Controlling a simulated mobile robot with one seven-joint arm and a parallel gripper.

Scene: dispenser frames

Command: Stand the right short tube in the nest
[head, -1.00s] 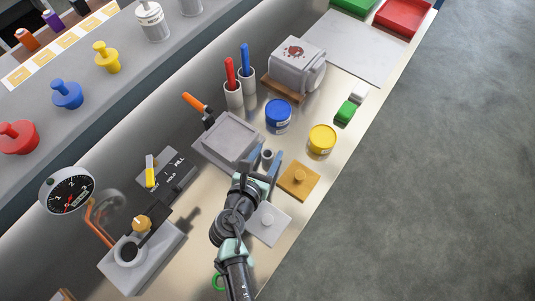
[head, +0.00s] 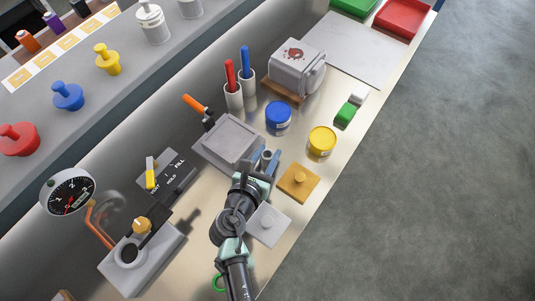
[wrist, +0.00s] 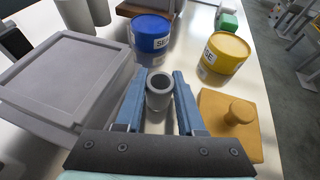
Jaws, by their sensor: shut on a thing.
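A short grey tube (head: 267,155) stands upright on the steel counter, right of the grey lidded box. It also shows in the wrist view (wrist: 160,82), with its round open top facing up. My gripper (head: 263,162) is shut on this tube, with one blue finger on each side of it; the fingers also show in the wrist view (wrist: 158,103). A grey block (head: 152,262) with a round dark opening sits at the lower left. I cannot tell for certain whether it is the nest. No second short tube is clearly visible.
The grey lidded box (head: 230,142) stands close on the left. An orange knobbed plate (head: 298,182) and a pale knobbed plate (head: 268,225) lie on the right. Blue (head: 278,116) and yellow (head: 322,141) tubs stand behind. A lever panel (head: 168,172) and a gauge (head: 68,192) are at left.

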